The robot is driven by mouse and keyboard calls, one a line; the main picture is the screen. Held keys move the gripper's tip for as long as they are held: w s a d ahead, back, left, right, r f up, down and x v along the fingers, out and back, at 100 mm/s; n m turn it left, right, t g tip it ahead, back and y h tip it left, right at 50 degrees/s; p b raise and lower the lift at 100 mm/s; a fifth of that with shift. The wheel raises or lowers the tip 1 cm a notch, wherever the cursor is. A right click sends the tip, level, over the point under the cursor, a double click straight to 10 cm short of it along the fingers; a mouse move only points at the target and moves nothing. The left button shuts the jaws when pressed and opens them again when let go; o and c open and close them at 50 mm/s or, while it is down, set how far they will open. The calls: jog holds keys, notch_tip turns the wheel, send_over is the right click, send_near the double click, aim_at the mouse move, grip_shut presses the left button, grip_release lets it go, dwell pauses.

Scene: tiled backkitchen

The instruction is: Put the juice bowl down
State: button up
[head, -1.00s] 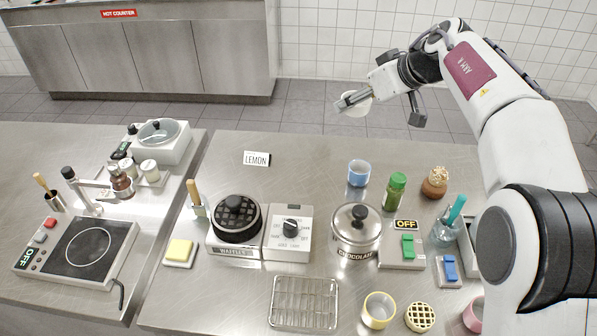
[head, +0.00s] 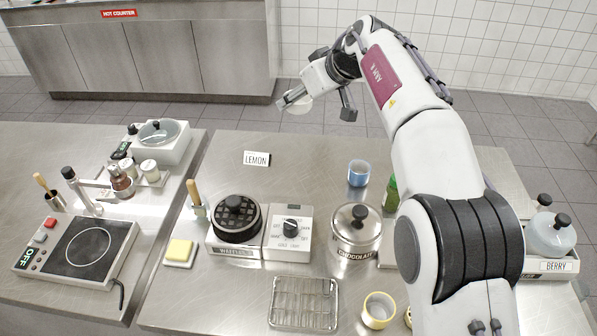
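The small pale bowl (head: 301,106), which I take as the juice bowl, is at my gripper (head: 289,100) in the head view. It hangs in the air beyond the far edge of the steel counter (head: 312,180), with the floor behind it. My gripper's fingers appear closed on the bowl's rim, and the bowl moves along with them. What is in the bowl cannot be seen.
A LEMON card (head: 257,158) lies near the counter's far edge, with bare steel around it. A blue cup (head: 359,173), waffle iron (head: 237,220), dial box (head: 290,232) and chocolate pot (head: 355,230) stand nearer. My arm covers part of the right side.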

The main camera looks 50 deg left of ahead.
notch_tip(320, 180, down, 10)
jog(key=shift+f, duration=0.15)
dwell(0.6)
jog(key=shift+f, duration=0.1)
jog(key=shift+f, duration=2.35)
jog(key=shift+f, duration=0.15)
jog(key=shift+f, duration=2.35)
jog(key=shift+f, duration=0.2)
jog(key=o, duration=1.3)
jog(key=shift+r, duration=0.1)
